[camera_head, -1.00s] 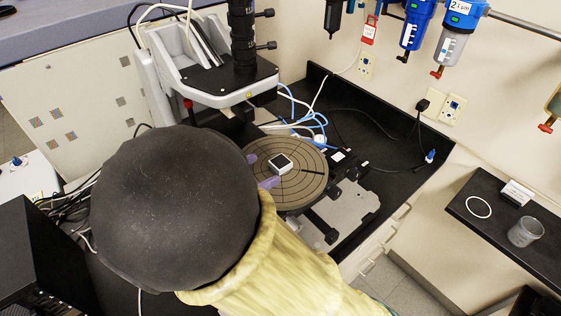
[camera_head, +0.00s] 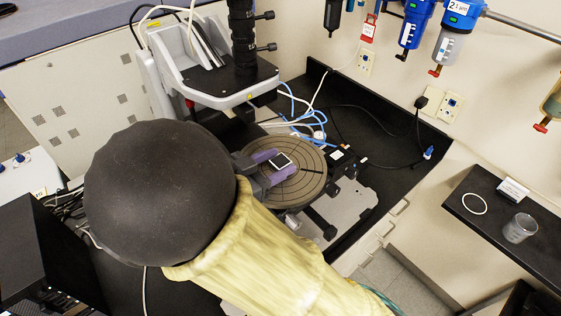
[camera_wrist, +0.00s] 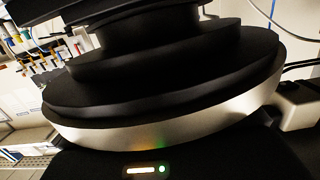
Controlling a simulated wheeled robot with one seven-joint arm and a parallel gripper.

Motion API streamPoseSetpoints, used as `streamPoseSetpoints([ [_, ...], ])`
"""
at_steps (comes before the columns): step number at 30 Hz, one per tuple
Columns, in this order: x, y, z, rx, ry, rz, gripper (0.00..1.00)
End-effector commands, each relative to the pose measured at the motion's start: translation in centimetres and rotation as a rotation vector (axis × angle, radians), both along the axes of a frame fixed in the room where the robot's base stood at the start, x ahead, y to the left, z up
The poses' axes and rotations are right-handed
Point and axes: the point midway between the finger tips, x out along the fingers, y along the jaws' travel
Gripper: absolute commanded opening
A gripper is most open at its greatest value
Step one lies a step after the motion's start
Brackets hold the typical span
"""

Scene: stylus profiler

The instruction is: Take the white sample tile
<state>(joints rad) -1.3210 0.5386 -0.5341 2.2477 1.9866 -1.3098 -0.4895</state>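The white sample tile (camera_head: 280,160) is a small square with a dark top face and a white rim. It rests on the round grooved stage (camera_head: 313,181) in the head view. My gripper (camera_head: 274,165) has purple fingers, which reach in from the left on either side of the tile, close against it. The near finger hides the tile's near side. I cannot tell whether the fingers press on it or a small gap is left. The wrist view shows neither the tile nor the fingers.
The profiler head with its black column (camera_head: 242,40) stands just behind and left of the stage. Blue and white cables (camera_head: 306,118) lie behind it. A black side shelf (camera_head: 490,232) at right holds a white ring (camera_head: 474,204) and a clear beaker (camera_head: 520,228).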

Motion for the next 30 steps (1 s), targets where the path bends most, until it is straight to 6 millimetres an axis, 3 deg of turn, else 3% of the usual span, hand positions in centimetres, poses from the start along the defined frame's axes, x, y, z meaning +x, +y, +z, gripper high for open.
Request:
streamPoseSetpoints([
  [1, 0.0, 0.0, 0.0, 0.0, 0.0, 0.0, 0.36],
  [5, 0.0, 0.0, 0.0, 0.0, 0.0, 0.0, 0.12],
  [19, 0.0, 0.0, 1.1, 0.003, -0.001, 0.001, 0.12],
  [30, 0.0, 0.0, 6.7, 0.006, -0.003, 0.001, 0.12],
])
